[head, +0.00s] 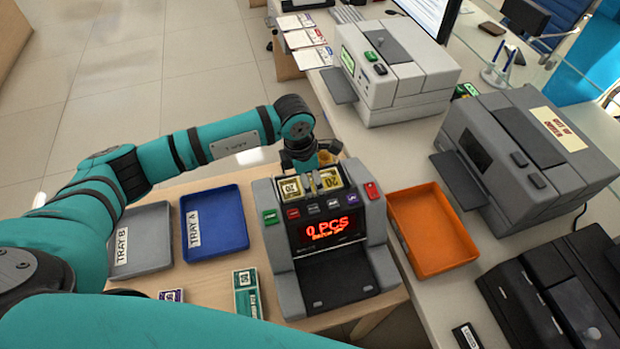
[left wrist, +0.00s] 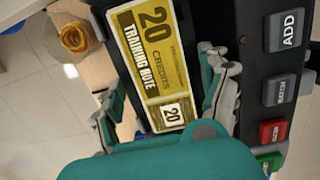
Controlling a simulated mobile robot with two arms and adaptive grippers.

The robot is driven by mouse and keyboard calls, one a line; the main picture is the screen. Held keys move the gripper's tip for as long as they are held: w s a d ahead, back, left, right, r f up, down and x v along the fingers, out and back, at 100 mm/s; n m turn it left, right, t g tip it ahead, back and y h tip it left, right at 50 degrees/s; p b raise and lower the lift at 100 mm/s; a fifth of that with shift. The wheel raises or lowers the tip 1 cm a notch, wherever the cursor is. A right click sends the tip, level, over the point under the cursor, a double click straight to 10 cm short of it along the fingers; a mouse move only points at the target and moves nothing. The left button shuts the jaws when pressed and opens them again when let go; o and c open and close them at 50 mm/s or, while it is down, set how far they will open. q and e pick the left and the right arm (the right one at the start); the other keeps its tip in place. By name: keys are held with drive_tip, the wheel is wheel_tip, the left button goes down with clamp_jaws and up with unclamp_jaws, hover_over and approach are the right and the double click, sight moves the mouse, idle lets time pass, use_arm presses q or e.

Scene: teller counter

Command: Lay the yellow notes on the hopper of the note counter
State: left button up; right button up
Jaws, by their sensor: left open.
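The yellow notes (head: 329,180), printed 20, lie on the hopper at the top of the note counter (head: 328,240), whose red display reads 0 PCS. In the left wrist view the top yellow note (left wrist: 155,62) lies flat and slightly tilted on the dark hopper. My left gripper (head: 309,183) is over the hopper from behind, and its open fingers (left wrist: 162,85) stand on either side of the notes. My right gripper is not in view.
Blue tray A (head: 218,246) and grey tray B (head: 142,262) are left of the counter. An orange tray (head: 446,262) is right of it. Green notes (head: 246,280) lie in front of tray A. An amber round object (left wrist: 74,38) stands behind the hopper. Grey machines (head: 530,150) stand right.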

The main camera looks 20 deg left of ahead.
use_arm(q)
wheel_tip(320, 180, up, 12)
drive_tip(key=s+a+b, duration=0.1)
drive_tip(key=b, duration=0.2)
drive_tip(key=shift+a, duration=0.25)
drive_tip(key=shift+f, duration=0.1)
